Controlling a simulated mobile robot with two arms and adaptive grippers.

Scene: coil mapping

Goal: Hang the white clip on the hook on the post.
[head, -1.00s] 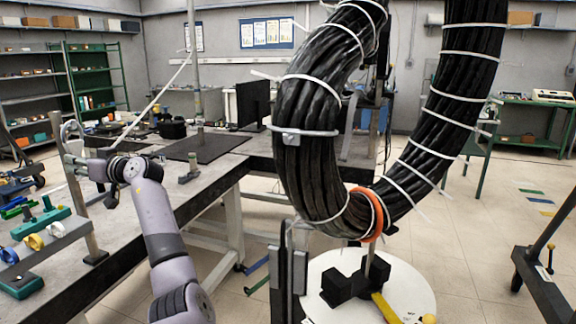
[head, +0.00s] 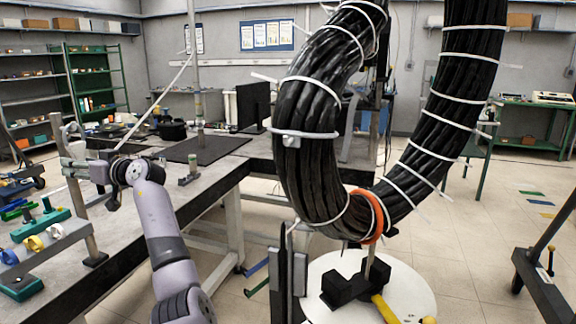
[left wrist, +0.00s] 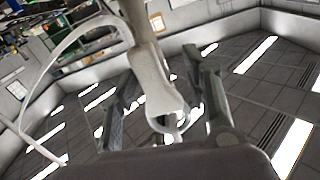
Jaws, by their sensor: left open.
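The post (head: 82,205) stands at the left of the head view, with a thin curved piece near its top (head: 70,129). My left gripper (head: 76,166) is at the post, below that curved piece. In the left wrist view the white clip (left wrist: 150,75) lies between the two fingers of my left gripper (left wrist: 165,105), which stand apart. A small ring shows at the clip's lower end, and a pale curved band arches to its left. I cannot tell whether the clip rests on the hook. A dark upright part low in the middle may be my right gripper (head: 288,275); its jaws are unclear.
A thick black cable bundle (head: 310,150) with white ties and an orange ring (head: 377,212) hangs in the middle. A white round base (head: 405,285) stands below it. The grey workbench (head: 140,215) holds a monitor (head: 253,103). The floor at right is fairly open.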

